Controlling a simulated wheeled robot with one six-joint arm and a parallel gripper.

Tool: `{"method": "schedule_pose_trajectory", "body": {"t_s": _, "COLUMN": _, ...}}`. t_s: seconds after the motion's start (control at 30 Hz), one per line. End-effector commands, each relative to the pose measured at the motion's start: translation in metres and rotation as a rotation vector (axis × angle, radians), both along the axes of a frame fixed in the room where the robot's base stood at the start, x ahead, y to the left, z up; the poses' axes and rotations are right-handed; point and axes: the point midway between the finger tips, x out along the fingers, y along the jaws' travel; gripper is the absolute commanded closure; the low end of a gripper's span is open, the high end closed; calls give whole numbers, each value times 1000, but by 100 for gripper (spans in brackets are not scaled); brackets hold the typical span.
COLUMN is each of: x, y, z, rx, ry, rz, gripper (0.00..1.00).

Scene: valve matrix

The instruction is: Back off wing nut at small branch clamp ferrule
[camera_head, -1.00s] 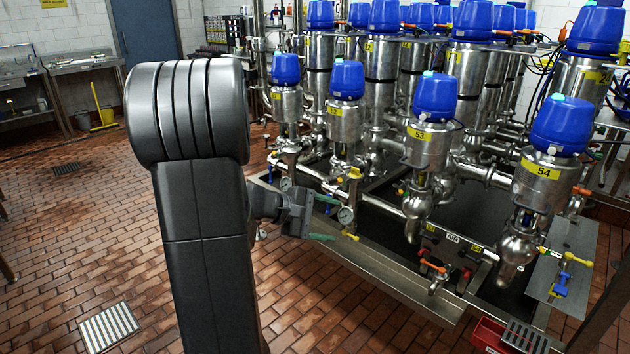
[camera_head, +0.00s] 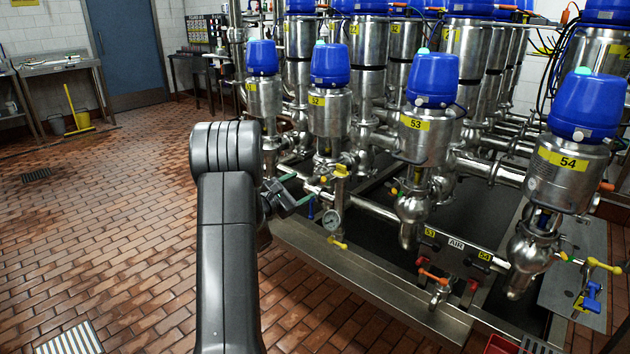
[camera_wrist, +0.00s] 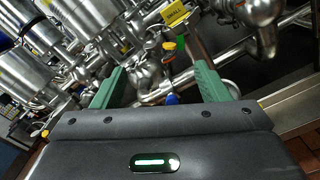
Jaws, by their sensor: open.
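My gripper (camera_head: 297,189) is open, its two green fingers pointing toward the pipework at the near left corner of the valve skid. It also shows in the wrist view (camera_wrist: 156,78), with nothing held between the fingers. Beyond them runs a steel pipe with fittings (camera_wrist: 150,97), with a blue part (camera_wrist: 172,99) and a green-and-yellow part (camera_wrist: 169,46). I cannot make out the clamp's wing nut for certain in either view.
Steel valves with blue caps stand in rows, including valve 53 (camera_head: 427,130) and valve 54 (camera_head: 570,170). The skid's steel rim (camera_head: 370,287) runs along the front. The brick floor (camera_head: 120,210) at left is open.

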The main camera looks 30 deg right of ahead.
Motion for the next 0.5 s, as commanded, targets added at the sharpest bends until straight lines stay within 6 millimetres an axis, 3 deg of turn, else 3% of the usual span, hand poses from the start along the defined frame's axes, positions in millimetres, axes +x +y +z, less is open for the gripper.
{"method": "schedule_pose_trajectory", "body": {"t_s": 0.2, "x": 16, "y": -42, "z": -1, "rx": 0, "ry": -1, "rz": -3, "gripper": 32}}
{"method": "schedule_pose_trajectory", "body": {"t_s": 0.5, "x": 29, "y": -68, "z": 0, "rx": 0, "ry": 0, "rz": 0, "gripper": 32}}
